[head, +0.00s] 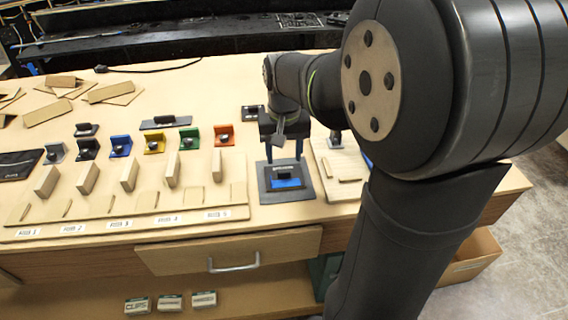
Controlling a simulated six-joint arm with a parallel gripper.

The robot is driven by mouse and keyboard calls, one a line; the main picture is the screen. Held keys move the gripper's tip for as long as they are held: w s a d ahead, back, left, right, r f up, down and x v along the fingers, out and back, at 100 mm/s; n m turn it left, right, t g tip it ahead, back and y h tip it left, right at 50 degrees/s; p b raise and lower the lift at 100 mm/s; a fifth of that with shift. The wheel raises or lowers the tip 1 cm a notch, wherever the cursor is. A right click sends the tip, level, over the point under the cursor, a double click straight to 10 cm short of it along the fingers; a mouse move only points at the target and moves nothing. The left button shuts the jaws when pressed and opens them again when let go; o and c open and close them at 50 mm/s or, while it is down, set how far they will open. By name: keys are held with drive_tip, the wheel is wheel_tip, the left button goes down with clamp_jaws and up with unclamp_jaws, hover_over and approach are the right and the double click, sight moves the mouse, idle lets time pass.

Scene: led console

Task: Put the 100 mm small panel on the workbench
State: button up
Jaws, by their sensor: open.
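A blue patch and a small black block (286,177) are on that plate. The fingertips are near the block, one toward each side; I cannot tell whether they touch anything. A flat grey panel with a dark handle (165,123) lies further left on the bench. No size marking is readable, so I cannot tell which piece is the 100 mm small panel.
Several coloured brackets (121,145) stand in a row left of my gripper. Wooden blocks (129,173) stand on a numbered wooden rack (130,228) in front. A wooden board (340,165) lies right of the plate. The bench behind the brackets is mostly clear.

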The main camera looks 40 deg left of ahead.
sight(284, 171)
wheel_tip(284, 171, up, 7)
idle(0.3)
drive_tip(key=shift+f, duration=4.3)
